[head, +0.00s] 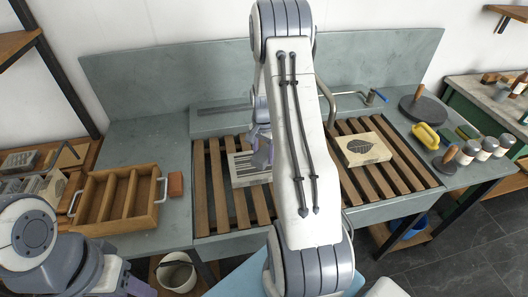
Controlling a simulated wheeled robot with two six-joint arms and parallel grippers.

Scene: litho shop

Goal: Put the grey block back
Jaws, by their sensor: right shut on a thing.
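The grey block (244,169), with a pale striped face, is at the left wooden slatted rack over the sink. My right gripper (262,152) is shut on it at its right side. My right arm hides part of the gripper and the block's right end. I cannot tell whether the block rests on the slats or is just above them. My left arm is at the lower left, and its gripper is not in view.
A wooden tray (157,198) with empty compartments and metal handles stands left of the sink, beside a small reddish-brown block (175,184). A leaf-patterned block (362,148) lies on the right rack. A yellow item (426,136) and several jars are further right. A bucket (178,272) stands below.

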